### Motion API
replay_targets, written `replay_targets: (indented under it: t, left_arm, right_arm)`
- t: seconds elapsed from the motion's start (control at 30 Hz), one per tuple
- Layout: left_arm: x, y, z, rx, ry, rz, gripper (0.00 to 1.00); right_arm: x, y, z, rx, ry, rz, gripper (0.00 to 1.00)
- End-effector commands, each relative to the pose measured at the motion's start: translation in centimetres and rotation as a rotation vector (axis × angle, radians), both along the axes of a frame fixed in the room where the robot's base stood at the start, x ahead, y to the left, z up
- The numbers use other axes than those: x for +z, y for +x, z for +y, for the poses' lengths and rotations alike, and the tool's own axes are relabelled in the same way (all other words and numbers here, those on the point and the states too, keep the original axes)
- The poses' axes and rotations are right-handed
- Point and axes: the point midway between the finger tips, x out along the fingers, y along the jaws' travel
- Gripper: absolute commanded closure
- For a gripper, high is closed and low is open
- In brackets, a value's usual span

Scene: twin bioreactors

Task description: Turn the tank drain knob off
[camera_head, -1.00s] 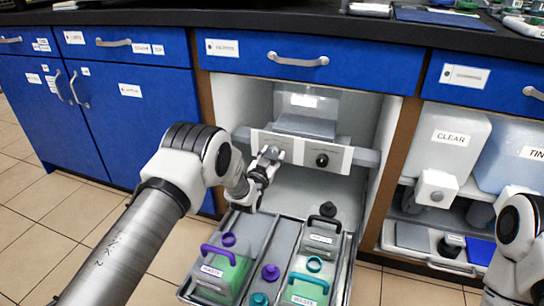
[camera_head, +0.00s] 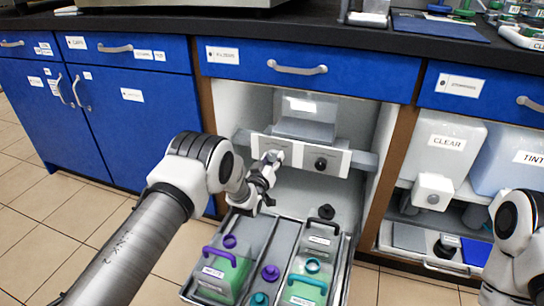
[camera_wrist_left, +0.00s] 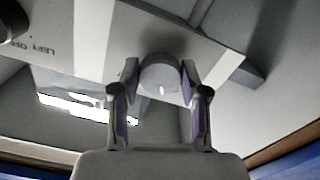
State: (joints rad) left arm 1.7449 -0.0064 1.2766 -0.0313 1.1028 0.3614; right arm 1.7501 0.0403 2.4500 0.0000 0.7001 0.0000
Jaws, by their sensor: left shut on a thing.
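A white control panel (camera_head: 300,152) is fixed across the front of the open cabinet bay under the counter. It carries a black knob (camera_head: 321,164) on its right part and a grey knob (camera_wrist_left: 160,74) on its left part. My left gripper (camera_head: 272,162) is at the left part of the panel. In the left wrist view the left gripper (camera_wrist_left: 160,80) is shut on the grey knob, one finger on each side. A pale mark shows on the knob's face. In the head view the gripper mostly hides this knob. My right gripper is out of view.
Below the panel a grey tray (camera_head: 340,292) holds bottles with green liquid and purple and teal caps. A clear tank (camera_head: 305,118) sits behind the panel. Tanks labelled CLEAR (camera_head: 445,145) and TINT (camera_head: 510,160) stand at the right.

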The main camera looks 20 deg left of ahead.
Motion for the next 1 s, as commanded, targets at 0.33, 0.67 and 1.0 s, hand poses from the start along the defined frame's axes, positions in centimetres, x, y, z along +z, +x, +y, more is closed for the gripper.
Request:
replay_targets:
  t: [0.33, 0.67, 1.0]
  left_arm:
    - [0.04, -0.02, -0.05, 0.0, -0.201, 0.008, 0.9]
    - [-0.05, -0.02, -0.05, 0.0, -0.259, 0.01, 0.9]
    - [-0.06, -0.02, -0.04, 0.001, -0.259, 0.01, 0.41]
  right_arm:
    - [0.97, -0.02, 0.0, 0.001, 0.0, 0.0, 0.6]
    - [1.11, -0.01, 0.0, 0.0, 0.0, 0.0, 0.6]
    - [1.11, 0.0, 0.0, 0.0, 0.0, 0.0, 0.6]
